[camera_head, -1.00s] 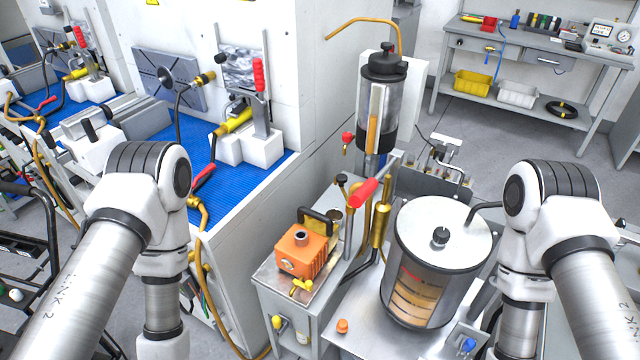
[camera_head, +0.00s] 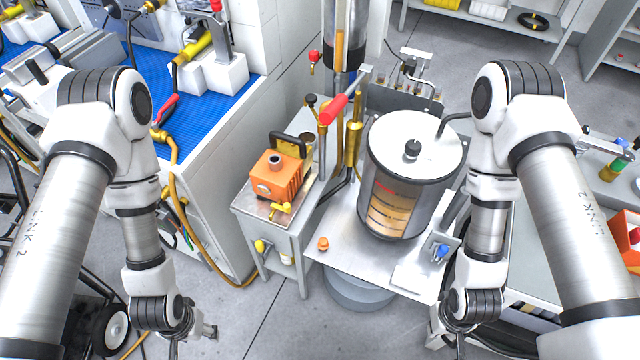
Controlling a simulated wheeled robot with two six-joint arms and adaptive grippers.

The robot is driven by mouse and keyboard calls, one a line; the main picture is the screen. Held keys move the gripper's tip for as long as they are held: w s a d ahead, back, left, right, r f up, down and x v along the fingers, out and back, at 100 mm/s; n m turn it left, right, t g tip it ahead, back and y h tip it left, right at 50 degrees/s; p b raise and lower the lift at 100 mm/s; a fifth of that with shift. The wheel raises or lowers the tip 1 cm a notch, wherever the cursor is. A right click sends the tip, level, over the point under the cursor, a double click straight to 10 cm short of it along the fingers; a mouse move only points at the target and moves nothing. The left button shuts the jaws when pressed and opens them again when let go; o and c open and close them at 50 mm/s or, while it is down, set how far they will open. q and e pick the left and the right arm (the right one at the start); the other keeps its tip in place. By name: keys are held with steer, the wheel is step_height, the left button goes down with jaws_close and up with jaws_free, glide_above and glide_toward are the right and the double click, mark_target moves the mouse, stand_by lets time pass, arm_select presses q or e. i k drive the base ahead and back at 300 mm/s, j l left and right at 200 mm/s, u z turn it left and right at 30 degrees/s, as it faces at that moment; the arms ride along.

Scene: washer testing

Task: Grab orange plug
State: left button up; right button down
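The small orange plug (camera_head: 323,243) stands on the front left part of a metal table top (camera_head: 345,262), left of a clear cylindrical tank. Nothing touches it. My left arm comes down on the left and my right arm on the right, both well apart from the plug.
The lidded tank (camera_head: 412,165) fills the middle of the table top. An orange pump (camera_head: 277,175) sits on a small metal cart to the left. A blue knob (camera_head: 442,251) is at the table's right front. Open floor lies in front.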

mark_target(323, 244)
steer(key=k+l+z, duration=0.25)
steer(key=l+z, duration=0.2)
steer(key=l, duration=0.15)
steer(key=k+l+z, duration=0.25)
steer(key=i+l, duration=0.1)
